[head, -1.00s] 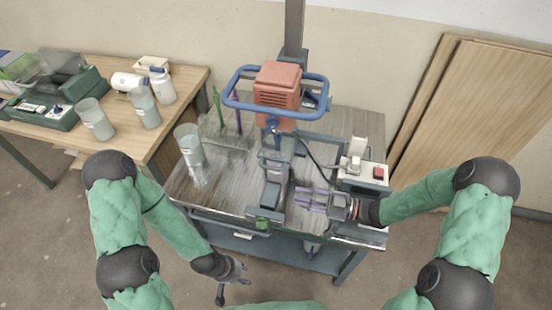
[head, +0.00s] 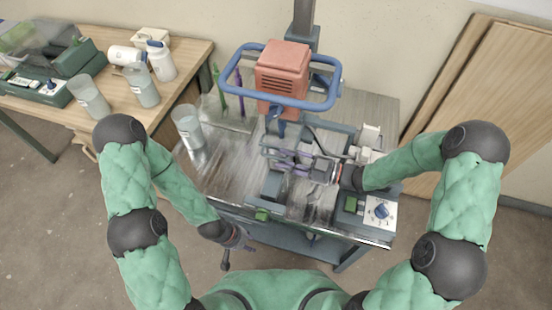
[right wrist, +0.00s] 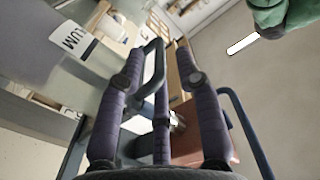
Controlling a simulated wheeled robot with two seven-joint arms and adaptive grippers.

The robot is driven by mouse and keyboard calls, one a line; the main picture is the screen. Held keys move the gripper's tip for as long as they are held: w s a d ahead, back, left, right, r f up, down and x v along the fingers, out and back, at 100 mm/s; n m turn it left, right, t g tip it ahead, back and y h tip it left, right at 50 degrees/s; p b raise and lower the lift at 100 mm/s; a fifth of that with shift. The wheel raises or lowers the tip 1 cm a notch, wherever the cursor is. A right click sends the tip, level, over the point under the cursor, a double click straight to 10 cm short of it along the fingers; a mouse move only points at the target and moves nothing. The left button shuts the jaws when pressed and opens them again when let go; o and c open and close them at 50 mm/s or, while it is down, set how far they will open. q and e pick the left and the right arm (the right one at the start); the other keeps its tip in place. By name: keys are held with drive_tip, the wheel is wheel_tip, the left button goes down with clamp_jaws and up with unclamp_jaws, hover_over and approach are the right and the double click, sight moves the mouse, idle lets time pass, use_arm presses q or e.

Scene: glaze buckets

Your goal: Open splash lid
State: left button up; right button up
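The mixer stands on the metal bench with a red motor (head: 282,70) inside a blue ring bar. Below it is a grey-blue frame (head: 312,126) that seems to belong to the splash lid; the lid's outline is not clear. My right gripper (head: 284,162) is just in front of this frame. My left gripper (head: 238,258) hangs empty, fingers spread, in front of the bench's lower left edge.
A clear bucket (head: 188,126) stands at the bench's left, near green and purple upright sticks. A control box (head: 380,211) is at the front right. More buckets (head: 90,98) and a scale (head: 40,90) are on the wooden table. Boards lean at right.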

drive_tip(key=shift+b+x, duration=0.3)
drive_tip(key=shift+x, duration=1.4)
clamp_jaws()
